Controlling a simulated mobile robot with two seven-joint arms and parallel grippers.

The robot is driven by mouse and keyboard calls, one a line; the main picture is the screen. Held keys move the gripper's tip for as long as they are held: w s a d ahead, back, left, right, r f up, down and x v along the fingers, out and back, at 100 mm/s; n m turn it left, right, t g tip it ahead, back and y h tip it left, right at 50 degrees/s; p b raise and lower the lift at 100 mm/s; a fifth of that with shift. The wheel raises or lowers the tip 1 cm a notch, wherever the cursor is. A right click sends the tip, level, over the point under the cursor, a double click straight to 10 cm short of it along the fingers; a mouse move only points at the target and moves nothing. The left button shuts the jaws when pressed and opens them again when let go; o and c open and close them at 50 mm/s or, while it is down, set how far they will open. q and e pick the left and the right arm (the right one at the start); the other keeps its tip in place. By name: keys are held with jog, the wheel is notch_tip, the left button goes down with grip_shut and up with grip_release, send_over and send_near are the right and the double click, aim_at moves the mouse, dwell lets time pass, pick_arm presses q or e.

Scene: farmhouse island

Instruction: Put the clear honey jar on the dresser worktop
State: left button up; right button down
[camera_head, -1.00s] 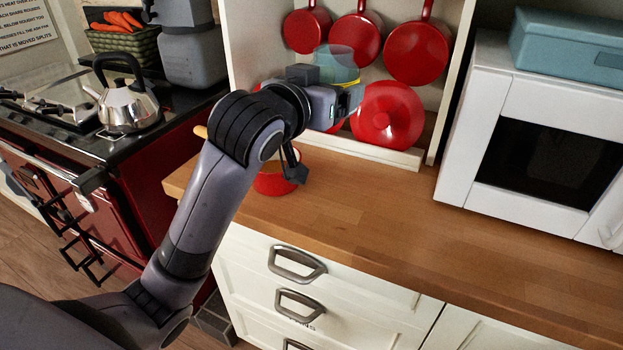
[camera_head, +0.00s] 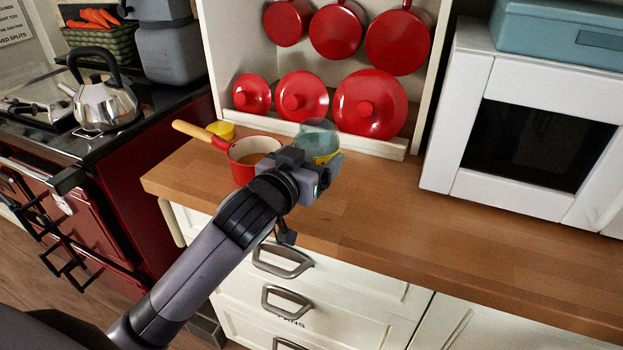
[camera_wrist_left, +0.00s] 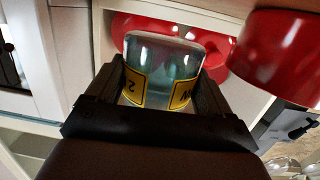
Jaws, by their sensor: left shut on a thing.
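The clear honey jar (camera_head: 318,136) is a bluish see-through jar with a yellow label, in front of the red lids at the back of the dresser. My left gripper (camera_head: 318,166) is shut on it and hides its lower part. In the left wrist view the jar (camera_wrist_left: 163,55) sits between the two fingers, with black marks on its yellow label. The dresser worktop (camera_head: 400,205) is a wooden surface below and around the jar. I cannot tell whether the jar touches it. My right gripper is not in view.
A red saucepan (camera_head: 247,150) with a wooden handle stands close to the left of my gripper, a small yellow thing (camera_head: 222,130) behind it. Red lids (camera_head: 368,105) lean along the back ledge. A white oven (camera_head: 530,130) stands right. The worktop's middle is clear.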

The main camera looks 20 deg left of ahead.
pick_arm(q)
jog(key=shift+f, duration=2.05)
jog(key=shift+f+b, duration=0.15)
jog(key=shift+b, duration=0.2)
jog(key=o, duration=1.4)
jog(key=shift+o, duration=0.2)
jog(key=shift+r, duration=0.2)
jog(key=shift+s, duration=0.35)
jog(key=s+a+r, duration=0.1)
jog(key=s, duration=1)
jog(key=shift+r, duration=0.3)
